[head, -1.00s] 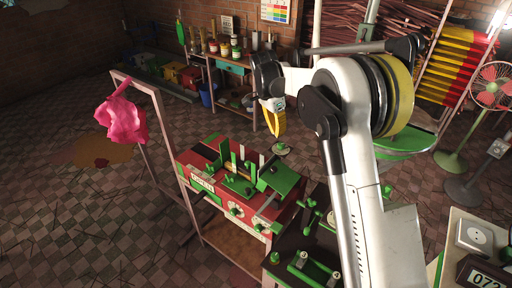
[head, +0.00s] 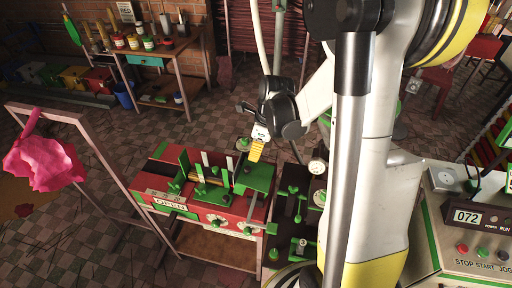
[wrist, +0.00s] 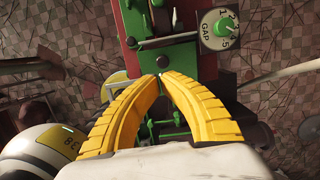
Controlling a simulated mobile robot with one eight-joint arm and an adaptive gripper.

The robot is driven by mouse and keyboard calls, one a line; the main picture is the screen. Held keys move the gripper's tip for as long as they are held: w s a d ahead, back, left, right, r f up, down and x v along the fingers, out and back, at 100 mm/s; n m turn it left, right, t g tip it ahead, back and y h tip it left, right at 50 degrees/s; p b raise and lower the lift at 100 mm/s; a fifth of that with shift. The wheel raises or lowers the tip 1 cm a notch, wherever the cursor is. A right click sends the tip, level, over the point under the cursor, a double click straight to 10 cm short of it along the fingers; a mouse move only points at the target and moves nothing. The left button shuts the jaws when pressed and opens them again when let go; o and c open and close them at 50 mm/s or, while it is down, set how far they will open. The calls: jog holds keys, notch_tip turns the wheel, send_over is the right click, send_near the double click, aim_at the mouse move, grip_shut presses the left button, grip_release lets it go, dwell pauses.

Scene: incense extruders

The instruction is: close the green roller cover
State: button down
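The red and green extruder (head: 205,200) stands on a frame in the lower middle of the head view. A flat green plate, apparently the roller cover (head: 262,174), sits tilted on its right end. Upright green plates and a dark roller area lie left of it. My gripper (head: 254,157) has yellow fingers and hangs just above the plate's back left edge; contact cannot be told. In the wrist view the fingertips (wrist: 164,77) meet, with nothing seen between them. Green and red machine parts (wrist: 160,45) lie just beyond them, beside a GAP dial (wrist: 221,28).
A dark bench with green fittings (head: 295,205) stands right of the extruder. A control panel with a 072 display (head: 467,217) is at far right. A metal frame with a pink cloth (head: 45,162) stands left. A shelf of jars (head: 145,45) is behind.

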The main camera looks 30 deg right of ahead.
aim_at(245, 169)
jog(key=b+x, duration=0.1)
jog(key=x, duration=0.5)
jog(key=shift+w+f, duration=0.1)
jog(key=shift+f, duration=0.25)
jog(key=shift+a, duration=0.1)
jog(key=f+b, duration=0.1)
jog(key=w+a+f+g+h+b, duration=0.1)
jog(key=shift+b, duration=0.4)
jog(key=shift+w+a+f+g+h+b, duration=0.2)
jog(key=shift+f+g+h+b, duration=0.15)
jog(key=shift+b, duration=0.2)
jog(key=shift+s+d+r, duration=0.1)
jog(key=shift+r, duration=0.05)
